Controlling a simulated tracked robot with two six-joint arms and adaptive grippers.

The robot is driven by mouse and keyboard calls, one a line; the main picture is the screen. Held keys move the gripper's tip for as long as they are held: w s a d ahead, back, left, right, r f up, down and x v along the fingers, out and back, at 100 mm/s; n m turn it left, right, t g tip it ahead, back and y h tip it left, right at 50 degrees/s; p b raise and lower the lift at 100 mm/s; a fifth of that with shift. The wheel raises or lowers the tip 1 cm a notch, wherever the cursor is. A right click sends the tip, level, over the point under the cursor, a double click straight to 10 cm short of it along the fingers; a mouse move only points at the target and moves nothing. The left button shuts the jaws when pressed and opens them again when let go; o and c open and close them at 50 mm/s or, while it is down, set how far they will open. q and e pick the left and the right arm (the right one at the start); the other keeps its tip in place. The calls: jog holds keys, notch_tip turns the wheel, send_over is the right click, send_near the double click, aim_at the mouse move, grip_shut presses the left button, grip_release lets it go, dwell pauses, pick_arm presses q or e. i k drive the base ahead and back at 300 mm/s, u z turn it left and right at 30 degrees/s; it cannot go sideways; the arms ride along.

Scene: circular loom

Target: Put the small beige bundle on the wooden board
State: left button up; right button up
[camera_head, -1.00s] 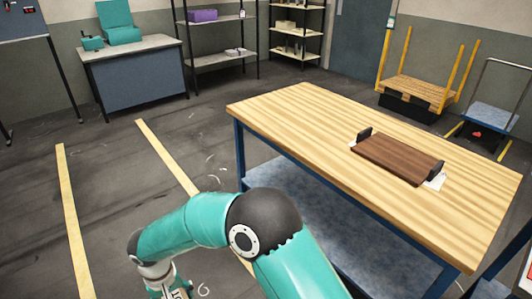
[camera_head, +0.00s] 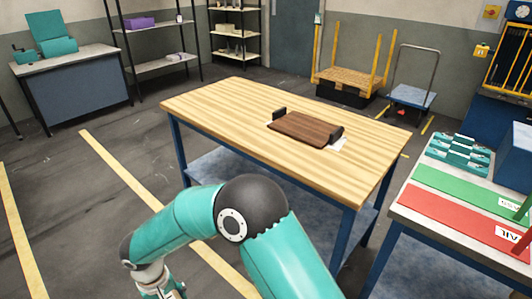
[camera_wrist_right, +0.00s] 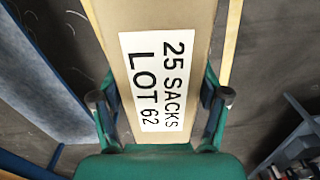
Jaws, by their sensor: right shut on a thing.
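The beige bundle (camera_wrist_right: 120,30) fills the middle of the right wrist view, with a white label reading "25 SACKS LOT 62". My right gripper (camera_wrist_right: 160,98) has a finger against each side of it and is shut on it. In the head view, my teal arm bends down to the lower left, and its gripper is cut off by the bottom edge. The dark brown wooden board (camera_head: 304,129) lies on the light wooden table, with a black bracket at each end. No bundle is seen on the board. My left gripper is not in view.
The wooden table (camera_head: 220,105) is clear around the board. At right, another table holds a green mat (camera_head: 470,195), a red mat (camera_head: 450,215) and several teal parts (camera_head: 458,153). A pallet (camera_head: 350,80) and a cart (camera_head: 412,95) stand behind. Shelves and a grey bench (camera_head: 75,90) are at the back left.

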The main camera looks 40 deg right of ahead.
aim_at(306, 126)
jog(key=z, duration=0.75)
jog(key=i, duration=0.35)
jog(key=z, duration=0.4)
